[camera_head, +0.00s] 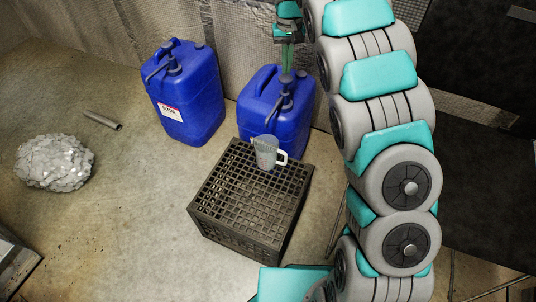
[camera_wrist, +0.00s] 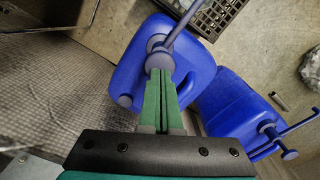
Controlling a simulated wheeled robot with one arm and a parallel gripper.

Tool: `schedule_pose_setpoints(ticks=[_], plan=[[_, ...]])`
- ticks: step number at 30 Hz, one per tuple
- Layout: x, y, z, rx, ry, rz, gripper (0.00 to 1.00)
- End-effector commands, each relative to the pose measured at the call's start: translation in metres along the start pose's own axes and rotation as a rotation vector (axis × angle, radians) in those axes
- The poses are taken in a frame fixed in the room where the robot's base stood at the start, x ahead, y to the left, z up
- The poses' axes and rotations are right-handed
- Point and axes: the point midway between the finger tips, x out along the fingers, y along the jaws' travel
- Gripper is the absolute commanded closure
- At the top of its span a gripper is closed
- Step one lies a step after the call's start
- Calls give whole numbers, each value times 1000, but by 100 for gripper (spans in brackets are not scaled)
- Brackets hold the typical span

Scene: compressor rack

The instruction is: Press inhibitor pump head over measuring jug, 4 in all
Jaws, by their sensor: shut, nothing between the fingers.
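Two blue canisters with grey-blue pump heads stand by the wall. The right canister (camera_head: 262,112) has its pump head (camera_head: 286,80) directly under my gripper, and its spout slants toward the measuring jug. The clear measuring jug (camera_head: 266,151) with a white handle stands upright on the black crate (camera_head: 240,205). My gripper (camera_head: 287,68) has its green fingers shut and empty, pointing down at the pump head. In the wrist view the fingertips (camera_wrist: 159,73) overlap the edge of the pump head (camera_wrist: 158,58). I cannot tell whether they touch it. The jug's contents are not clear.
The left canister (camera_head: 186,100) has a white label and its own pump. A short pipe (camera_head: 103,120) and a crumpled silvery lump (camera_head: 54,162) lie on the floor to the left. Wall panels (camera_head: 240,30) stand close behind the canisters. The floor left of the crate is clear.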

Motion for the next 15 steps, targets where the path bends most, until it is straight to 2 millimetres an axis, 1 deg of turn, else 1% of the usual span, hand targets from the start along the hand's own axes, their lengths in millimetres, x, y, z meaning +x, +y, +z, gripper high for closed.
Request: schedule_pose_setpoints(ticks=[15], plan=[[3,0,0,0,-1,0,100]])
